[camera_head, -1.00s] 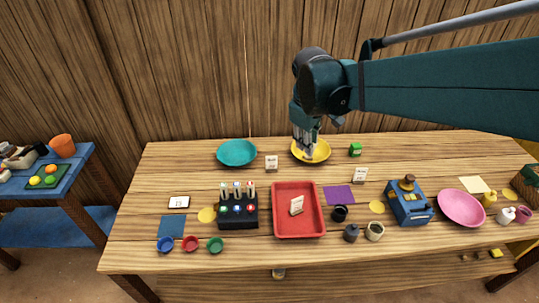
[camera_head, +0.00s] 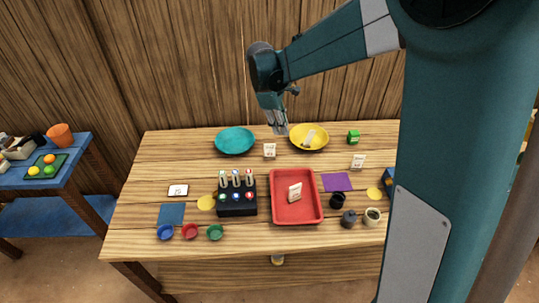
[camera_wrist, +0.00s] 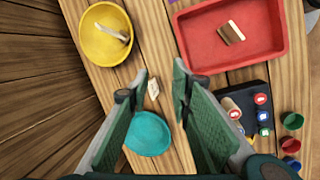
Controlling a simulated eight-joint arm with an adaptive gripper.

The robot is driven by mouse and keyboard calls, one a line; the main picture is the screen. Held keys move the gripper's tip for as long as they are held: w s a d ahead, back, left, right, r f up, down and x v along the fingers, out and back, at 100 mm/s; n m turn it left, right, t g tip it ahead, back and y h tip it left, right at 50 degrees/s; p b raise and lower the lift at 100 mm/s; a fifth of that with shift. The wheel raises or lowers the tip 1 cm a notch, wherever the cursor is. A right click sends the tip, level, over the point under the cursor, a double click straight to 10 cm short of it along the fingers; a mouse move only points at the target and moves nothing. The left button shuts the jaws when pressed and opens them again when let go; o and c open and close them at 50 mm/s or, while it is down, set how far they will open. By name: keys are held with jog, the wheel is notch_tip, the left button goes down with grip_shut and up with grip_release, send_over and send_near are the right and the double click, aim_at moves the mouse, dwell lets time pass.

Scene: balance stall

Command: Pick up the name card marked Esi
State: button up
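Several small white cards are in view, but their writing is too small to read, so I cannot tell which is marked Esi. One card (camera_head: 270,150) stands between the teal and yellow plates. It also shows in the wrist view (camera_wrist: 153,89), between my fingers. Another card (camera_head: 309,138) lies tilted in the yellow plate (camera_head: 324,143). One card (camera_head: 295,192) is in the red tray (camera_head: 309,216). One card (camera_head: 358,161) stands to the right. My gripper (camera_wrist: 163,84) is open and empty, above the card between the plates; it also shows in the head view (camera_head: 279,130).
The teal plate (camera_head: 235,140) is left of the card. A black holder (camera_head: 237,208) with several stamps stands left of the tray. A green box (camera_head: 353,136), purple mat (camera_head: 336,182) and small cups are around. My arm hides the table's right side.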

aim_at(273, 156)
jog(key=w+a+f+n, duration=0.1)
jog(key=w+a+f, duration=0.1)
jog(key=f, duration=0.2)
jog(key=w+a+f+n+g+h, duration=0.1)
jog(key=w+a+f, duration=0.1)
jog(key=w+f, duration=0.1)
jog(key=w+a+f+n, duration=0.1)
jog(key=w+a+f, duration=0.1)
jog(key=f, duration=0.3)
jog(key=shift+w+a+n, duration=0.15)
jog(key=shift+w+n, duration=0.2)
jog(key=shift+n, duration=0.05)
jog(key=shift+w+a+f+h+p, duration=0.15)
jog(key=shift+f, duration=0.2)
jog(key=shift+w+a+f+h+p, duration=0.1)
jog(key=shift+f+h+p, duration=0.05)
jog(key=shift+f, duration=0.2)
jog(key=shift+x, duration=1.3)
jog(key=shift+s, duration=0.1)
jog(key=shift+b+x, duration=0.5)
jog(key=shift+x, duration=2.1)
jog(key=shift+s, duration=0.15)
grip_shut()
